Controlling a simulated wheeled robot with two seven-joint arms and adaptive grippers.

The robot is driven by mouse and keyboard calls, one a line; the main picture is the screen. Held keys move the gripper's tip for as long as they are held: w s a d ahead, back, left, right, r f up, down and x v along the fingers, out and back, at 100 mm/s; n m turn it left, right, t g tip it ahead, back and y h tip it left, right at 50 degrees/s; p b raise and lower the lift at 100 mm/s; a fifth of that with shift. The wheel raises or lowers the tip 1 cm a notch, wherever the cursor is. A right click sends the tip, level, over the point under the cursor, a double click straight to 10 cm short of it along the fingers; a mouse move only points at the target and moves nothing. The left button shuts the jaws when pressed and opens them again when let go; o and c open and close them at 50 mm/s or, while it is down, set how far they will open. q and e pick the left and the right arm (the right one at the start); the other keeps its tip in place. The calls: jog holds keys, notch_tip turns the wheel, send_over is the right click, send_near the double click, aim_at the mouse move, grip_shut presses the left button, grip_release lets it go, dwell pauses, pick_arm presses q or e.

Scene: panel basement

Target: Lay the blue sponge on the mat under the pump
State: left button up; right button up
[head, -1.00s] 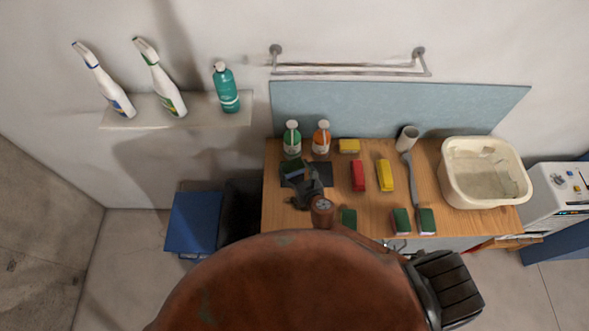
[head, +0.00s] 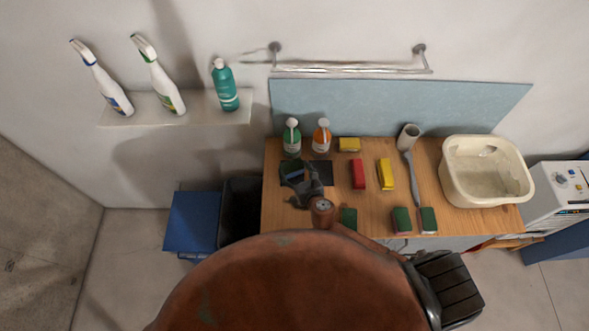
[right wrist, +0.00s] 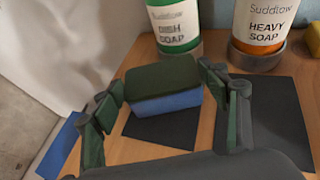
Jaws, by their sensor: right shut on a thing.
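The blue sponge (right wrist: 168,106), blue with a dark green top face, is between the fingers of my right gripper (right wrist: 162,88), which is shut on it. It is over a dark mat (right wrist: 160,132) in front of the green dish soap pump bottle (right wrist: 175,28). I cannot tell whether its underside touches the mat. In the head view my right gripper (head: 296,174) is at the left end of the wooden counter and hides much of that mat. The dish soap pump (head: 291,138) stands just behind it. My left gripper is not in view.
An orange heavy soap pump (head: 322,137) stands to the right, with a second dark mat (head: 321,172) before it. Several other sponges, red (head: 358,174), yellow (head: 386,174) and green-topped (head: 401,219), lie on the counter. A brush (head: 412,165) and a cream basin (head: 487,200) are farther right.

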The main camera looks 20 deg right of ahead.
jog(key=shift+f, duration=0.2)
jog(key=o, duration=0.8)
jog(key=shift+o, duration=0.2)
jog(key=v, duration=1.2)
